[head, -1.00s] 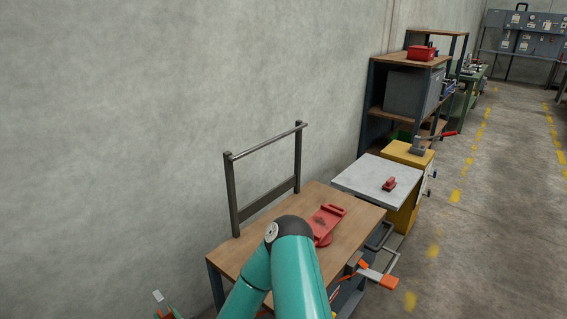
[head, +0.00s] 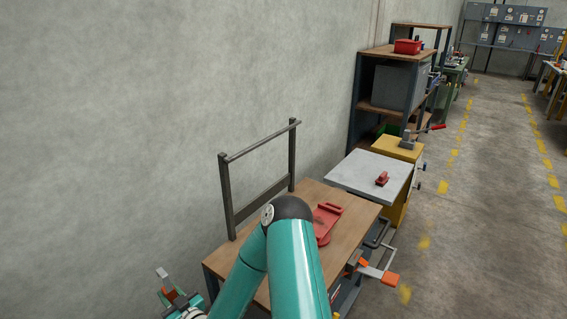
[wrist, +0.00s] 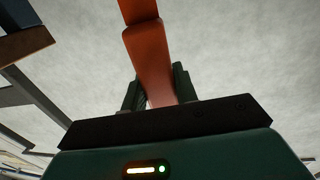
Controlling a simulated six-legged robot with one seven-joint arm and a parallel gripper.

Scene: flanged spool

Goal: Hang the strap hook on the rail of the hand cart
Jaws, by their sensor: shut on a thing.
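The hand cart has a wooden top (head: 232,262) and a dark upright frame at its wall side, with a thin horizontal rail (head: 262,140) across the top. My gripper (head: 170,294) is at the lower left of the head view, left of the cart and lower in the picture than the rail. In the wrist view my gripper (wrist: 157,88) is shut on the orange-red strap hook (wrist: 150,58), which extends up out of the picture. Its far end is cut off there. In the head view a small grey tip and some orange show at the gripper.
A red tool (head: 327,222) lies on the cart top, partly behind my arm. Orange-and-grey parts (head: 376,273) stick out at the cart's right side. Beyond are a grey-topped table (head: 352,172), a yellow cabinet (head: 396,150) and shelving. A concrete wall runs along the left.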

